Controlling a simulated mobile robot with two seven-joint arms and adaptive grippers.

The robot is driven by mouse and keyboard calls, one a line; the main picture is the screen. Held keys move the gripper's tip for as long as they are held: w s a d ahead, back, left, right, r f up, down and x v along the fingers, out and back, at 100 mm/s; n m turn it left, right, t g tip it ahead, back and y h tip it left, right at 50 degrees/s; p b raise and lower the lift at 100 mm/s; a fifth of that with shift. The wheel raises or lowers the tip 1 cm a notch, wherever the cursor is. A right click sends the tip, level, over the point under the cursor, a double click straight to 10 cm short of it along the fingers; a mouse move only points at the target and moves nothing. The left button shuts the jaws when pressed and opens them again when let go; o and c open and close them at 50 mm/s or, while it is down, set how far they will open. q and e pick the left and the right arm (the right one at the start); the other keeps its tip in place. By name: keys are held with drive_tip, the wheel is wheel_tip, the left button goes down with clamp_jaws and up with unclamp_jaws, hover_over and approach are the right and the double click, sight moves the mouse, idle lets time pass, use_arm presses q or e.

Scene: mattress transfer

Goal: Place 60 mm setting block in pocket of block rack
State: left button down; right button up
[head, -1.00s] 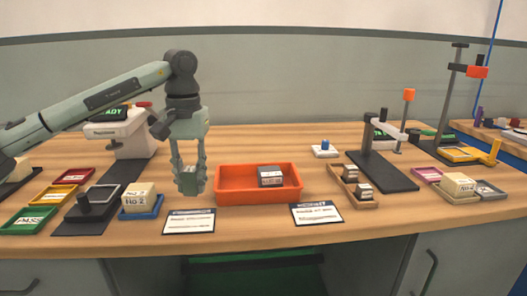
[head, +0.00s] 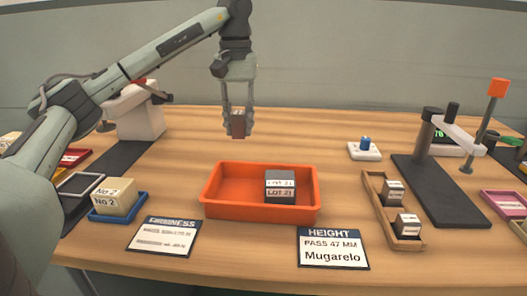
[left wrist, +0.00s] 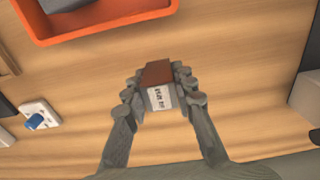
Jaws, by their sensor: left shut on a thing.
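My left gripper (head: 237,118) is shut on a small brown block (head: 238,128) and holds it in the air behind the orange tray. In the left wrist view the block (left wrist: 158,76) sits between both fingers, with a brown face and a white label too small to read. The wooden block rack (head: 371,196) stands right of the tray. My right gripper is not in view.
The orange tray (head: 225,208) holds a dark "LOT 21" block (head: 280,187). A HEIGHT card (head: 333,247) lies in front. A white pad with a blue knob (head: 364,151) stands behind the rack, and a dark-based stand (head: 440,190) to its right. Bare table lies between tray and rack.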

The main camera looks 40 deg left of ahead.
use_arm(q)
hover_over(260, 159)
drive_tip(key=shift+s+a+f, duration=0.1)
drive_tip(key=shift+s+f, duration=0.05)
drive_tip(key=shift+f, duration=0.5)
drive_tip(key=shift+s+f, duration=0.1)
drive_tip(key=shift+f, duration=0.5)
drive_tip(key=shift+w+f, duration=0.35)
drive_tip(key=shift+f, duration=1.85)
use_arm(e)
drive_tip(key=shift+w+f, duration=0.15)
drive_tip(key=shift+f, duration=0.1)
use_arm(q)
drive_tip(key=shift+f, duration=0.2)
drive_tip(key=c, duration=1.3)
unclamp_jaws()
drive_tip(key=shift+o, duration=0.2)
drive_tip(key=shift+r, duration=0.1)
